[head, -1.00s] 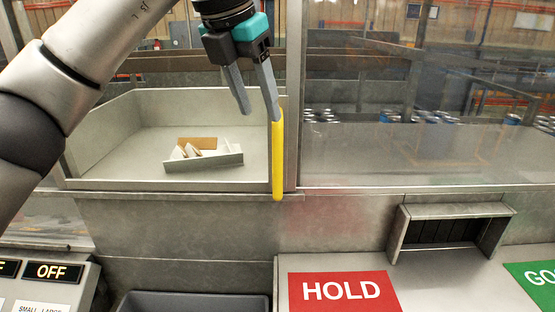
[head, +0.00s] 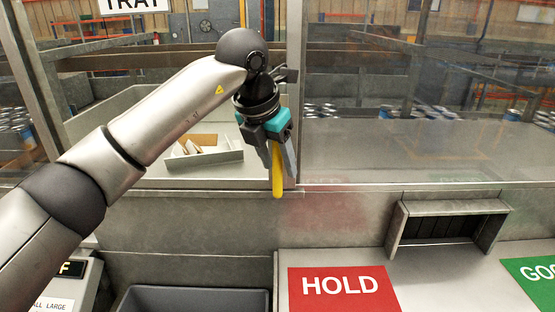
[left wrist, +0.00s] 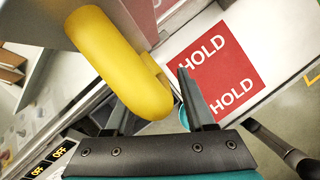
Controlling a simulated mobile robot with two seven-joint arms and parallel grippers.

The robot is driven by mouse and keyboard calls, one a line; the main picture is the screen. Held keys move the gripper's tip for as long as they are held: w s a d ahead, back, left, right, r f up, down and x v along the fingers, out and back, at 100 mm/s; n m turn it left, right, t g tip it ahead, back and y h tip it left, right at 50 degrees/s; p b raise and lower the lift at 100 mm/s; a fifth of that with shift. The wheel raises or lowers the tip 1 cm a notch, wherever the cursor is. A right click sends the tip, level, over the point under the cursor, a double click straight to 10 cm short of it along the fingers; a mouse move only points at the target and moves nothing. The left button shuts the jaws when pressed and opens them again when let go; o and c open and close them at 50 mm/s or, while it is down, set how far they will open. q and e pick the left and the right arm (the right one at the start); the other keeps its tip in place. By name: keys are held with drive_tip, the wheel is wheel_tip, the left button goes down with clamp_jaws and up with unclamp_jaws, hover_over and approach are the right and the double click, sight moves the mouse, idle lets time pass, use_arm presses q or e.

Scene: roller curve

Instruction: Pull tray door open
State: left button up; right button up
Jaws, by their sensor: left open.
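The yellow handle (head: 278,180) of the tray door hangs upright beside the metal post at the right edge of the left bay. It also shows large in the left wrist view (left wrist: 120,62), with its rounded lower end near my fingers. My left gripper (head: 282,160) points down at the handle, which hides partly behind the fingers. In the left wrist view my left gripper (left wrist: 153,92) is open, with the handle end between or just beyond the fingertips; contact cannot be told. My right gripper is not in view.
A tray (head: 165,183) with a small open box (head: 203,152) sits behind the handle. A red HOLD mat (head: 342,296) and a green mat (head: 533,275) lie on the counter below. A metal hood (head: 452,210) stands at right, and a grey bin (head: 195,299) at the bottom.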

use_arm(q)
clamp_jaws()
idle(0.3)
idle(1.1)
